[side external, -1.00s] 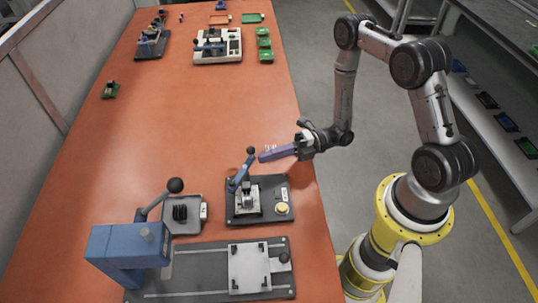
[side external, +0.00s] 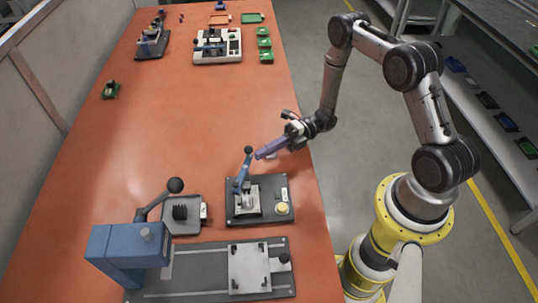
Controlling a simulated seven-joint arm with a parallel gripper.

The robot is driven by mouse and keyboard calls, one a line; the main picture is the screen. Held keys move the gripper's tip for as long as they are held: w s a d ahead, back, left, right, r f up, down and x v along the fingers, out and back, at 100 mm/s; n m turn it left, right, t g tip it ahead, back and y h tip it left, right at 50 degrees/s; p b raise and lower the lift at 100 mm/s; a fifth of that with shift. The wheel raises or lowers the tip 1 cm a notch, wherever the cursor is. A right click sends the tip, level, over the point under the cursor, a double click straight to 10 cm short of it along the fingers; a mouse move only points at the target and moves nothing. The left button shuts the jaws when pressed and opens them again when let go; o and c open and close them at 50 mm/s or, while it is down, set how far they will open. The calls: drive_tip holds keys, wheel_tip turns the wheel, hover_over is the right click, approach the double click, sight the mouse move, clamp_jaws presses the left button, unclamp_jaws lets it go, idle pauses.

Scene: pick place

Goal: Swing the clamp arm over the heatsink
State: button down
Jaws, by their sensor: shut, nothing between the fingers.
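The clamp arm (side external: 242,173) is a blue lever with a dark ball knob. It rises at a tilt from the dark fixture plate (side external: 275,185), and its knob is up and toward the back. The heatsink (side external: 246,201), a small grey block on a pale board, sits on that plate at the foot of the lever. My gripper (side external: 259,154) has long purple fingers that are shut with nothing held. Its fingertips point left and down, just right of the knob. I cannot tell whether they touch it.
A yellow button (side external: 281,208) is on the fixture plate. A blue press (side external: 130,250) with a black-knobbed lever (side external: 174,187) stands at the front left. A grey slide fixture (side external: 249,270) lies in front. The orange table (side external: 180,110) is clear behind the clamp.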

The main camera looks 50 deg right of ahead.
drive_tip(key=w+n+g, duration=0.1)
drive_tip(key=g, duration=0.1)
drive_tip(key=shift+w+n+g+y, duration=0.1)
drive_tip(key=shift+n+g+y, duration=0.2)
drive_tip(key=shift+w+a, duration=0.1)
drive_tip(key=shift+w, duration=0.3)
